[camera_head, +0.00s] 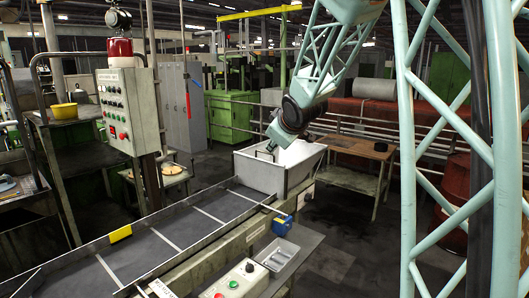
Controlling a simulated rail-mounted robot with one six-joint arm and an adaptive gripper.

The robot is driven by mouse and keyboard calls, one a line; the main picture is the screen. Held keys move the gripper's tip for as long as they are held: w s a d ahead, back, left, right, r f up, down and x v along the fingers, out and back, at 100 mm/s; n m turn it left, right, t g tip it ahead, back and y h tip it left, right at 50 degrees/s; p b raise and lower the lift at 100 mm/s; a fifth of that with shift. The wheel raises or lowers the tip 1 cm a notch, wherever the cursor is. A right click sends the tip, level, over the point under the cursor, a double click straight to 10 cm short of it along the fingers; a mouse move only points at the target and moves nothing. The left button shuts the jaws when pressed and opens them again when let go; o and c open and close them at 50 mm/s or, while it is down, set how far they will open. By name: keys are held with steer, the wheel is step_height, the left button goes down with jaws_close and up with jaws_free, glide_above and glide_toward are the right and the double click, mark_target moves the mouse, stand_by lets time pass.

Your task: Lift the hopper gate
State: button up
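The white hopper (310,170) is an open-topped bin at the far end of the long grey conveyor trough (165,240). Its pale front panel (258,174), facing the trough, appears to be the gate and looks down. A small dark loop, perhaps a handle, shows at the panel's top edge. My arm reaches down from the upper right. My gripper (269,147) is at the hopper's top, close to this dark loop. The fingers are small and dark here, so I cannot tell whether they are open, shut or touching the loop.
A control cabinet (128,112) with a red beacon stands left of the trough. A blue part (282,225), a metal tray (277,258) and a button box (238,282) sit along its right side. A wooden table (352,152) and railing stand behind right. Dark floor beyond is clear.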

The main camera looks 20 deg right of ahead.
steer(key=w+d+f+n+t+y+p, duration=0.1)
steer(key=w+d+f+n+p, duration=0.1)
steer(key=w+d, duration=0.35)
steer(key=w+d+f+n+t+p, duration=0.1)
steer(key=w+d+f, duration=0.1)
steer(key=w, duration=0.6)
steer(key=n+t+y+p, duration=0.2)
steer(key=n+y+p, duration=0.1)
steer(key=n+p, duration=0.1)
glide_toward(264, 152)
steer(key=s+d, duration=0.1)
steer(key=s, duration=0.2)
steer(key=shift+s+r, duration=0.2)
steer(key=shift+p+x, duration=1.25)
steer(key=shift+x, duration=5.6)
steer(key=shift+a+r, duration=0.1)
steer(key=shift+c, duration=0.7)
jaws_close()
